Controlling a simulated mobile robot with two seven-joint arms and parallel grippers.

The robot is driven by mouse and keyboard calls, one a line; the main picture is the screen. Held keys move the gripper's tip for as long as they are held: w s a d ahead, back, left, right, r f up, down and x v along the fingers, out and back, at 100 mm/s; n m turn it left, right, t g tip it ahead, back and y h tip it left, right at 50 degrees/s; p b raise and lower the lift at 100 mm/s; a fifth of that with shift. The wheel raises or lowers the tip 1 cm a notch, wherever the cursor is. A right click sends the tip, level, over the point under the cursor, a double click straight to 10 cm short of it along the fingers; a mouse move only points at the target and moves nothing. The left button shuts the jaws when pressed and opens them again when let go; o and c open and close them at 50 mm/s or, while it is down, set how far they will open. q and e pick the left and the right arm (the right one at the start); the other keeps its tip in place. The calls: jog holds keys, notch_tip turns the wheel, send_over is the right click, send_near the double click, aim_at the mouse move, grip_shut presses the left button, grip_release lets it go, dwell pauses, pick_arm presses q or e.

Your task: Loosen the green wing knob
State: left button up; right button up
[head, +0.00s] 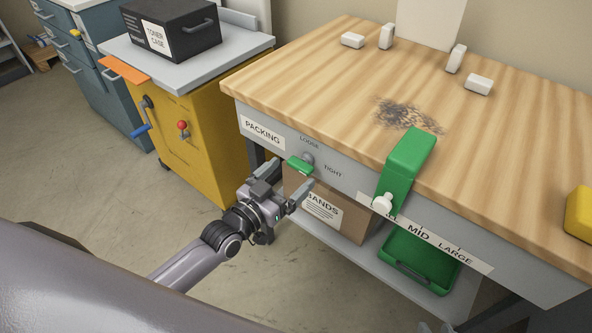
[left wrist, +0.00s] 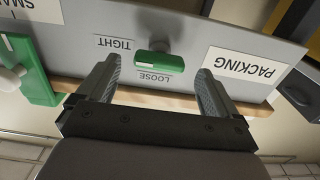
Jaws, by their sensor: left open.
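The green wing knob (head: 299,166) sits on the grey front panel of the wooden bench, by the words LOOSE and TIGHT. Its wing lies roughly along the panel, with a grey hub behind it. In the left wrist view, which is upside down, the knob (left wrist: 160,64) shows between the fingertips, with a pale mark on its wing. My left gripper (head: 287,178) is open in front of the knob, one finger to each side. In the left wrist view the gripper (left wrist: 159,70) shows clear gaps to the knob. My right gripper does not show clearly.
A green clamp-like block (head: 408,163) with a white knob overhangs the bench edge to the right. A cardboard box (head: 352,217) and a green tray (head: 385,263) are on the shelf below. A yellow cabinet (head: 200,135) stands left. Floor in front is clear.

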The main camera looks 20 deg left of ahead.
aim_at(303, 163)
pick_arm(q)
jog(key=shift+x, duration=1.5)
jog(key=c, duration=1.1)
jog(key=shift+o, duration=0.2)
